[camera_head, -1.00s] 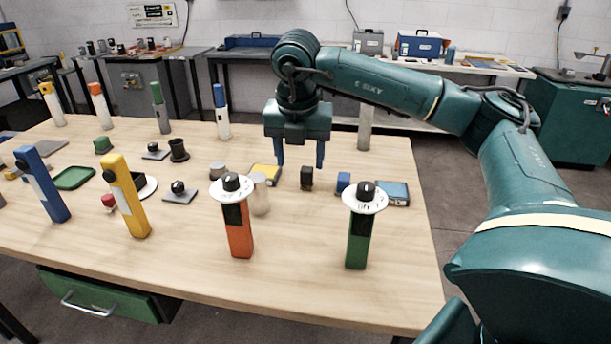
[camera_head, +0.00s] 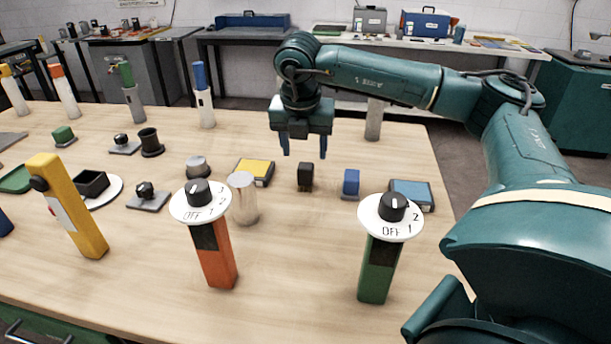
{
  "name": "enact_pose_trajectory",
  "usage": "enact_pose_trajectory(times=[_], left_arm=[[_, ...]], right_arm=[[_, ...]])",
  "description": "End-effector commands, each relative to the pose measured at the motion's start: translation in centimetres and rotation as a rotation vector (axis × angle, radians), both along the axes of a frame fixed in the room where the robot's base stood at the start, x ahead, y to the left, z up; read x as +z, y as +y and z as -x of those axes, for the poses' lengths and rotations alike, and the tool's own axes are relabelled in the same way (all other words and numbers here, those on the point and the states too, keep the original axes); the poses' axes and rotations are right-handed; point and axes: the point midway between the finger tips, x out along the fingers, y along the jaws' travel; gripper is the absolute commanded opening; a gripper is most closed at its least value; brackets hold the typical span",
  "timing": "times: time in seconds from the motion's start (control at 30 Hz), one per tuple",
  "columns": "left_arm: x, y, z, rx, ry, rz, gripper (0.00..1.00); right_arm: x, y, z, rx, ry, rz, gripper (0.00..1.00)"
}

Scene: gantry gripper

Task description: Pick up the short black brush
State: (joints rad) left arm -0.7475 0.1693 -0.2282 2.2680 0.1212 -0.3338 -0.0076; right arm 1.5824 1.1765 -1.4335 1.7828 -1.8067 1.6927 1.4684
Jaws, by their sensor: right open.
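A small upright black block (camera_head: 305,177), which looks like the short black brush, stands on the wooden table right of the yellow-topped box. My right gripper (camera_head: 304,152) is open and empty, with its fingers pointing down. In the picture its fingertips are just above the block's top, one to each side of it. The exact gap in depth is hard to tell. My left gripper is not in view.
A blue block (camera_head: 351,182) and a blue-topped box (camera_head: 411,194) are to the right. A yellow-topped box (camera_head: 255,172) and a metal cylinder (camera_head: 243,200) are to the left. Orange (camera_head: 216,255) and green (camera_head: 378,268) posts with dials stand in front.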

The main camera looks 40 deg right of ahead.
Motion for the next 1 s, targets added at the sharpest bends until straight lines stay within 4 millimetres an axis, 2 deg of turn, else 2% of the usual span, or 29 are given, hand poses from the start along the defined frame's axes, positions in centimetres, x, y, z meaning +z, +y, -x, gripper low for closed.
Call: enact_pose_trajectory(times=[0.1, 0.37, 0.63, 0.73, 0.97, 1.0], left_arm=[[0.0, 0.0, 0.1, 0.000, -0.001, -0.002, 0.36], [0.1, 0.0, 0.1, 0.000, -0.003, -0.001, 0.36], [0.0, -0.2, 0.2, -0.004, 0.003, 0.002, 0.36], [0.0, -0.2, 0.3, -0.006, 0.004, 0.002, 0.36], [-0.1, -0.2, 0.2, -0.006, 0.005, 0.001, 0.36], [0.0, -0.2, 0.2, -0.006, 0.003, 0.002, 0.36]], right_arm=[[-2.0, -0.5, -0.3, -0.001, 0.001, 0.001, 0.56], [-3.9, -0.9, -0.7, -0.001, 0.001, 0.000, 0.56], [-7.5, -1.9, -1.6, -0.002, 0.000, 0.000, 0.56], [-8.1, -2.1, -1.7, -0.002, -0.001, 0.000, 0.56], [-8.2, -2.1, -1.7, -0.002, -0.001, 0.000, 0.56], [-8.2, -2.1, -1.7, -0.002, 0.000, 0.000, 0.53]])
